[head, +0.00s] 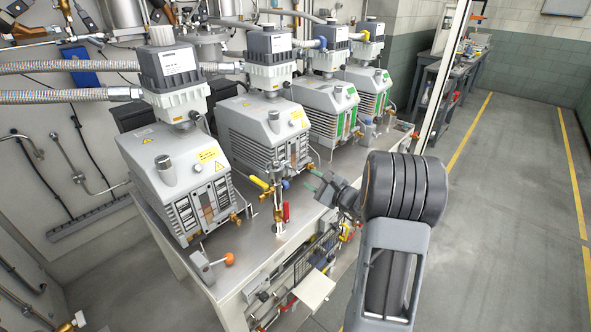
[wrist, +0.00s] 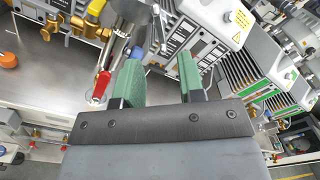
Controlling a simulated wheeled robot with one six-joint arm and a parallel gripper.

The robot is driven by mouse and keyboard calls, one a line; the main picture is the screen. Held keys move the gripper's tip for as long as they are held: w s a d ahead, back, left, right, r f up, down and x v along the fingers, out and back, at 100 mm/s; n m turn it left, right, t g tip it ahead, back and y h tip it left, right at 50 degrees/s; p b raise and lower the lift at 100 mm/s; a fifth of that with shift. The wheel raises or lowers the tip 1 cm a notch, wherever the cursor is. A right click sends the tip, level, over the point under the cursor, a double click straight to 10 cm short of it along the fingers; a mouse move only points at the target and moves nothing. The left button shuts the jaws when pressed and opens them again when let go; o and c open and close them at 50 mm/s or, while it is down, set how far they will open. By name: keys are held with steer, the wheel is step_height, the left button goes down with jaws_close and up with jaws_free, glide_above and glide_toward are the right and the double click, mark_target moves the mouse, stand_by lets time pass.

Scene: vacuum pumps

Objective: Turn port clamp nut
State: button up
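My gripper (head: 318,187) is held above the bench top, right of a steel port fitting (head: 278,196) in the head view. In the wrist view, its two green finger pads (wrist: 160,70) stand wide apart with nothing between them. The steel fitting (wrist: 128,32) rises just beyond the left pad. A red handle (wrist: 102,84) and a small blue part (wrist: 137,53) are beside it, partly near or behind that pad. I cannot make out clearly which small part is the clamp nut. No contact between pads and fitting can be seen.
Grey vacuum pumps (head: 172,180) stand in a row on the steel bench (head: 255,250). A yellow-handled valve (head: 262,184) is left of the fitting. An orange knob (head: 229,258) sits near the front edge. The floor (head: 510,200) at right is clear.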

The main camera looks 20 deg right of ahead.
mark_target(294, 170)
steer(key=p+x, duration=0.1)
steer(key=x, duration=0.6)
steer(key=shift+w+a, duration=0.1)
steer(key=shift+w, duration=0.25)
jaws_close()
